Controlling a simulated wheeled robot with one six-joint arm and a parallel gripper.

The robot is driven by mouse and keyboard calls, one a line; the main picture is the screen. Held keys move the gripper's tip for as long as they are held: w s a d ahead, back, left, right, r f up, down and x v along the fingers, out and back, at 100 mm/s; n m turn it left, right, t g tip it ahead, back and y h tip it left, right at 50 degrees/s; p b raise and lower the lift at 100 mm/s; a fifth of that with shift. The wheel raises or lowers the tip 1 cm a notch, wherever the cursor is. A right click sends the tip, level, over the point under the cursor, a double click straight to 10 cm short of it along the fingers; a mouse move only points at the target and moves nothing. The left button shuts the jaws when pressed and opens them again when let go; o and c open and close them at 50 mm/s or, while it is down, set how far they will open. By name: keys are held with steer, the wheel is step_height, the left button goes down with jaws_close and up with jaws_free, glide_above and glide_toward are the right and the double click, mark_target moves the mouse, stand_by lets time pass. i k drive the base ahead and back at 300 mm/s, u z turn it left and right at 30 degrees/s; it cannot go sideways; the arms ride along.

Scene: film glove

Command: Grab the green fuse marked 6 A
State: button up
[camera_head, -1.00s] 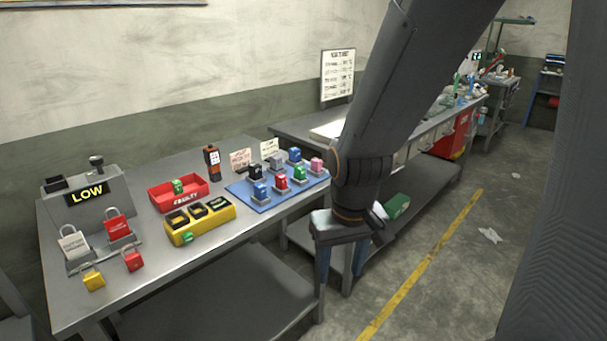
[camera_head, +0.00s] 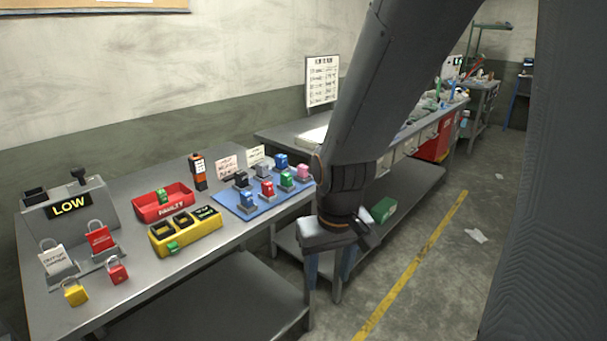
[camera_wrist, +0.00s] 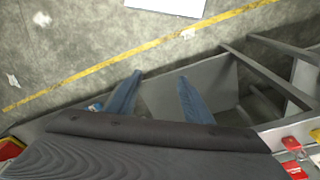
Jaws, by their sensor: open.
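Three small green blocks that look like fuses show in the head view. One stands on the blue mat (camera_head: 235,209) among other coloured blocks; this is the green fuse on the mat (camera_head: 287,181). Another green fuse lies in the red tray (camera_head: 148,213) marked FAULTY. A third green fuse (camera_head: 173,248) is at the front of the yellow holder (camera_head: 207,228). Their ratings are too small to read. My gripper (camera_head: 328,270) hangs beyond the bench's right end, pointing down, apart from all fuses. In the wrist view its blue fingers (camera_wrist: 160,76) are spread and empty over the floor.
The grey bench also carries a LOW box (camera_head: 69,206), padlocks (camera_head: 117,270) and an orange-black handheld device (camera_head: 198,172). A second bench (camera_head: 285,133) stands behind my arm. Open floor with a yellow line (camera_head: 410,268) lies to the right.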

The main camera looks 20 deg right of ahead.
mark_target(286, 180)
steer(key=z, duration=0.7)
steer(key=k, duration=1.05)
steer(key=z, duration=1.3)
steer(key=i, duration=1.65)
steer(key=u, duration=0.75)
steer(key=i, duration=1)
steer(key=u, duration=1.65)
steer(key=i, duration=0.75)
steer(key=u, duration=0.75)
steer(key=i, duration=0.45)
steer(key=z, duration=0.1)
